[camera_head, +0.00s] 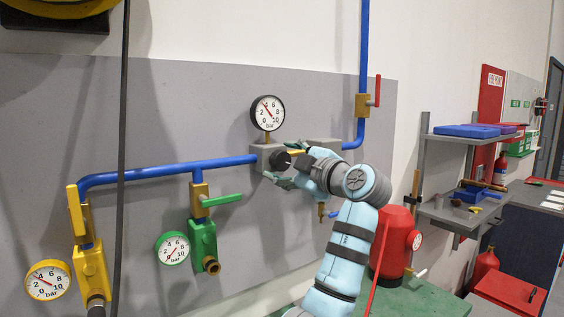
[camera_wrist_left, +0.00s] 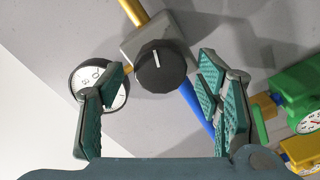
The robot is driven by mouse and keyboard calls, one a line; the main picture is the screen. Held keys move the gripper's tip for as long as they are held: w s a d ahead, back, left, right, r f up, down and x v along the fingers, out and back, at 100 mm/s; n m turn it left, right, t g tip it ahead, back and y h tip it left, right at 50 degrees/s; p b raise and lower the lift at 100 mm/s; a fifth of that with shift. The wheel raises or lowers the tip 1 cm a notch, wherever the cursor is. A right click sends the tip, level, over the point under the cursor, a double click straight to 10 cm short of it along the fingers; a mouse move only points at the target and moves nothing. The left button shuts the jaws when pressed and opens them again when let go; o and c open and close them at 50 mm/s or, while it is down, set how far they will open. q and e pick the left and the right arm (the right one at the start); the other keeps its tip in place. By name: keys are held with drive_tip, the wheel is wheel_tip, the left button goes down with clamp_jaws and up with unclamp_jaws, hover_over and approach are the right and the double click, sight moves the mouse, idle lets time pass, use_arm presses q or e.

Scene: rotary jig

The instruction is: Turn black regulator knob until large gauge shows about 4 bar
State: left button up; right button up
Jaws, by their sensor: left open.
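The black regulator knob (camera_head: 280,161) sits on the front of a grey regulator block (camera_head: 261,152) in the blue pipe line. In the left wrist view the knob (camera_wrist_left: 160,70) shows a white mark near its top. My left gripper (camera_head: 284,163) is open at the knob. In the wrist view its fingers stand on either side of the knob, with gaps between. The large gauge (camera_head: 267,113) is above the block; its red needle slants to the upper left, around 4, but is too small to read exactly. The gauge (camera_wrist_left: 104,84) is partly hidden by a finger in the wrist view.
A green valve (camera_head: 203,240) with a small gauge (camera_head: 173,248) and a yellow valve (camera_head: 90,267) with another gauge (camera_head: 48,281) are on the left. A red-handled valve (camera_head: 363,104) is upper right. A red tank (camera_head: 393,240) stands near my left arm.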

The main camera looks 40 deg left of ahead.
use_arm(q)
drive_tip(key=v, duration=1.1)
drive_tip(key=shift+w+a, duration=0.1)
